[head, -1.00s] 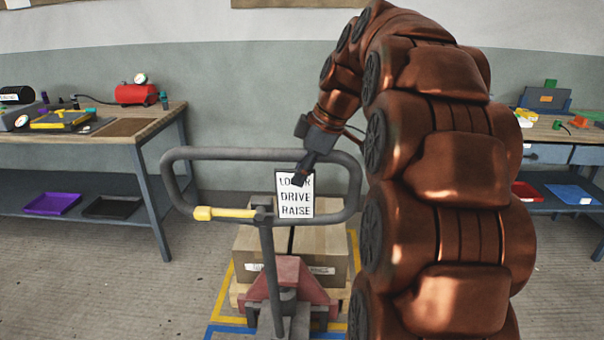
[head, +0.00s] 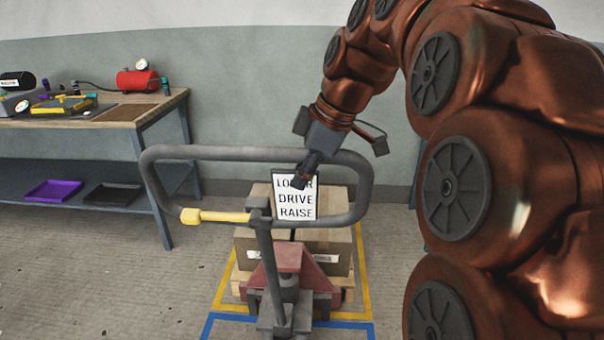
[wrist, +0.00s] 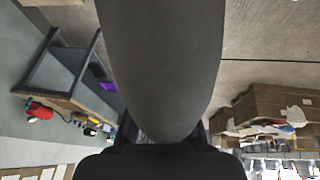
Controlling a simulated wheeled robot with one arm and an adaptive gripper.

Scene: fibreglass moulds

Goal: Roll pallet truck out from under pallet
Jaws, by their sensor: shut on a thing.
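The pallet truck has a grey loop handle (head: 225,153), a yellow lever (head: 215,216), a sign reading LOWER, DRIVE, RAISE (head: 297,198) and a red body (head: 290,262). My gripper (head: 303,178) is shut on the top bar of the loop, right of its middle. In the wrist view the grey bar (wrist: 165,60) fills the middle and hides the fingertips. A wooden pallet (head: 347,290) with cardboard boxes (head: 335,240) on it stands behind the red body. The forks are hidden.
Yellow (head: 362,265) and blue (head: 225,317) floor lines surround the pallet. A workbench (head: 120,120) with tools stands at the left; its lower shelf holds a purple tray (head: 53,191) and a black tray (head: 112,194). The floor left of the truck is clear.

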